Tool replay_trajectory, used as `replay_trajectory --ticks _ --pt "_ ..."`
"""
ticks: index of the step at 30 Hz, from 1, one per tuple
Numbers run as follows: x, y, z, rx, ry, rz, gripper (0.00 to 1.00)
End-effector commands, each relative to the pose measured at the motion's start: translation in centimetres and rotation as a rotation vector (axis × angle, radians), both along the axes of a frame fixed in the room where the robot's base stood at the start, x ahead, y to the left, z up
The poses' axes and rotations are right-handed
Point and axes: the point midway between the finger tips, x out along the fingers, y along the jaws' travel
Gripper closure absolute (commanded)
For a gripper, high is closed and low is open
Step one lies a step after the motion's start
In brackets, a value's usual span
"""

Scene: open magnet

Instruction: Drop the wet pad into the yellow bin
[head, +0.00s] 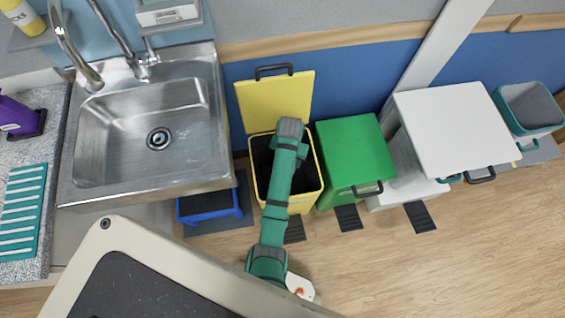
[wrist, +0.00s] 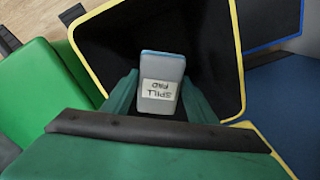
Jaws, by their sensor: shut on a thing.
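The yellow bin (head: 308,190) stands on the floor with its yellow lid (head: 275,100) raised against the wall. Its dark inside and yellow rim also show in the wrist view (wrist: 238,60). My gripper (wrist: 158,95) is over the bin's opening, pointing down, and is shut on the pad (wrist: 160,68). The pad is pale grey-blue with a white label reading "SPILL PAD", upside down in the wrist view. In the head view my arm hides the gripper and the pad. I cannot tell from its surface whether the pad is wet.
A green bin (head: 355,150) with its lid shut stands just right of the yellow bin, and a white bin (head: 455,130) is further right. A steel sink (head: 145,115) is at left, with a blue step stool (head: 208,205) below it. The floor at lower right is clear.

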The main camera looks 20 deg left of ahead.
Motion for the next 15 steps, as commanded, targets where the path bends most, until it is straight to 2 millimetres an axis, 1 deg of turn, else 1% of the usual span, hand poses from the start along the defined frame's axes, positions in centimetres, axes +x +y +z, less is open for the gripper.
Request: replay_trajectory --ticks 1,6,15 --pt "-0.1 0.0 -0.6 -0.001 0.002 0.002 0.72" --pt "0.0 0.0 -1.8 0.000 0.001 0.001 0.72" --pt "0.0 0.0 -2.4 0.000 0.000 0.001 0.72"
